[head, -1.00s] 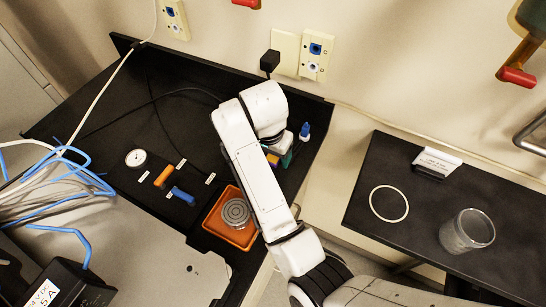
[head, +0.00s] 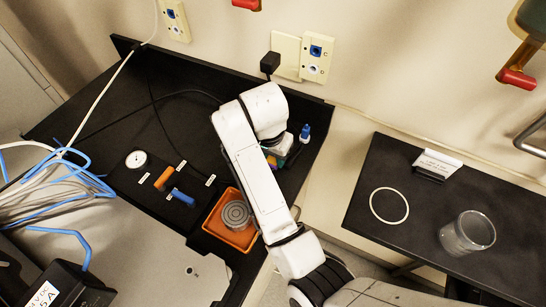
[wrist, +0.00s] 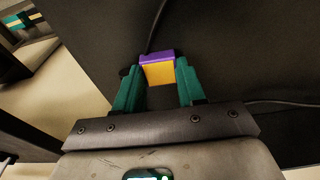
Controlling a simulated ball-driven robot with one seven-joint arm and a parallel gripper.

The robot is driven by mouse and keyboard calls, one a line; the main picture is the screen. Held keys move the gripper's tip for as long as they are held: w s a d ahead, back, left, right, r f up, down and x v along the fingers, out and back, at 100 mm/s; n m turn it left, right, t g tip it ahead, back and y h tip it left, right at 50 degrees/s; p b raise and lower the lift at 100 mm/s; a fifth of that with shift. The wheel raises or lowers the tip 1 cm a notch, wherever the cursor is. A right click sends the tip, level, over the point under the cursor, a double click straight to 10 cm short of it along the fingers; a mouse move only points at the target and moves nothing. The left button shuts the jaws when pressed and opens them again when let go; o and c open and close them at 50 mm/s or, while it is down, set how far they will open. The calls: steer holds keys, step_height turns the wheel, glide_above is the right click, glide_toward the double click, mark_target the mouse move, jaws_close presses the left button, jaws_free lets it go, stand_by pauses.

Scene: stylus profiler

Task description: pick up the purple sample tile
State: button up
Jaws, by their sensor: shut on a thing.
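The purple sample tile (wrist: 157,57) is between the teal fingertips of my gripper (wrist: 159,66) in the wrist view, with its purple edge showing. A yellow-orange face (wrist: 160,74) shows directly against it on the near side; I cannot tell whether it is part of the same piece. My gripper is shut on the tile. In the head view my arm hides most of the gripper, and the yellow-orange patch (head: 272,159) shows just beside the arm.
An orange tray (head: 212,232) with a grey round piece (head: 236,214) lies near my arm. A blue-capped bottle (head: 304,134) stands close right of the gripper. A glass jar (head: 467,233) stands on the right bench.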

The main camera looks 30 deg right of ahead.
steer(key=shift+r+b, duration=0.3)
steer(key=shift+r, duration=0.3)
step_height(320, 180, up, 2)
steer(key=shift+r, duration=0.1)
steer(key=s+r+p, duration=0.4)
steer(key=s+r, duration=0.5)
steer(key=s, duration=0.5)
steer(key=shift+d+r, duration=0.3)
steer(key=shift+d, duration=0.05)
steer(key=o, duration=0.5)
steer(key=shift+c, duration=0.2)
jaws_close()
